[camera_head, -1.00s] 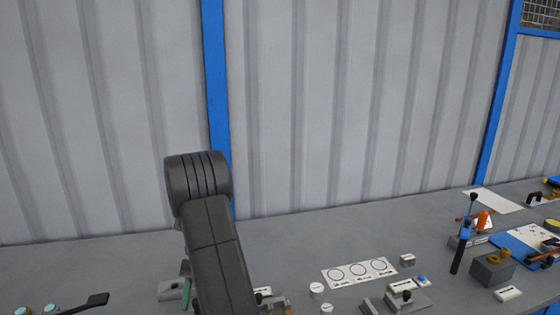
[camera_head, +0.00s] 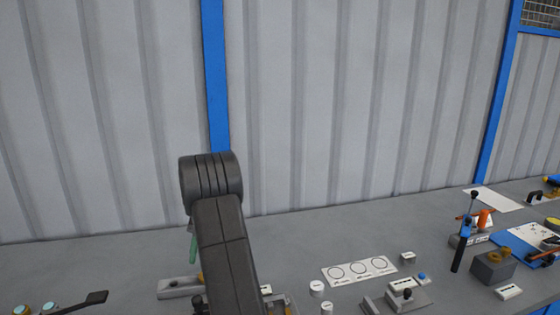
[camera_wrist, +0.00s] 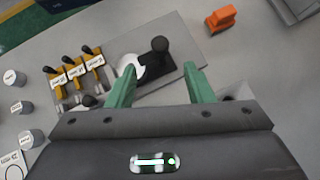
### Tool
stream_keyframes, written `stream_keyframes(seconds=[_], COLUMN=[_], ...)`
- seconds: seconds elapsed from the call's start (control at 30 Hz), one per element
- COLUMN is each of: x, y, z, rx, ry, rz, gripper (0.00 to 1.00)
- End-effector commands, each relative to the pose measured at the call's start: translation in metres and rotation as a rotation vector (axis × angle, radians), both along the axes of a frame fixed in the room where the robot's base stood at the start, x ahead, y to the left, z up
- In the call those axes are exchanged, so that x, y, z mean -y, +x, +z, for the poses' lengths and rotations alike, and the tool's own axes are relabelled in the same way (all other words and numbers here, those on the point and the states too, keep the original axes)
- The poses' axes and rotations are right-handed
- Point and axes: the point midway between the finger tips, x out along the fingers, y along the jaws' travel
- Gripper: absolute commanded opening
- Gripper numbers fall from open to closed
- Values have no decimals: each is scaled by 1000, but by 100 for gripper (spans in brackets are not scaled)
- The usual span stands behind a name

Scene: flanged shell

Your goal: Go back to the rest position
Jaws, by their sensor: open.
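My gripper (camera_wrist: 160,76) shows in the wrist view as two green fingers set wide apart, with nothing held between them. Beyond the fingertips are a round black knob (camera_wrist: 159,44) on a dark base and a white disc (camera_wrist: 128,66), both on a grey plate (camera_wrist: 180,40). In the head view my dark arm stands left of centre, above the grey bench (camera_head: 90,265). One green finger (camera_head: 192,248) shows beside the arm, and the rest of the gripper is hidden behind it.
Yellow levers with black knobs (camera_wrist: 76,70) and an orange block (camera_wrist: 221,17) lie near the gripper. A white card with circles (camera_head: 359,270), a blue-handled lever (camera_head: 463,243) and a grey box (camera_head: 493,266) stand to the right. The bench's back left is clear.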

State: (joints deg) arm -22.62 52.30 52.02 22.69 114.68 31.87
Motion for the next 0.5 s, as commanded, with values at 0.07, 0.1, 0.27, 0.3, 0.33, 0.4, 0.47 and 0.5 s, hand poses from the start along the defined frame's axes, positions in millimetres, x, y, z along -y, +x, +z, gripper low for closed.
stream_keyframes(seconds=[0.07, 0.1, 0.27, 0.3, 0.33, 0.4, 0.47, 0.5], x=[0, 1, 2, 2, 1, 1, 0, 0], y=[5, 7, 16, 14, 12, 7, 4, 1], z=[12, 14, 23, 14, 9, 4, 0, -2], rx=[-3, -2, -2, -3, -2, -2, -2, -2], ry=[-1, -1, -1, -2, -1, -1, 0, 0], rz=[0, 0, 0, 1, 1, 1, 1, 1], gripper=[47, 47, 47, 47, 47, 47, 47, 47])
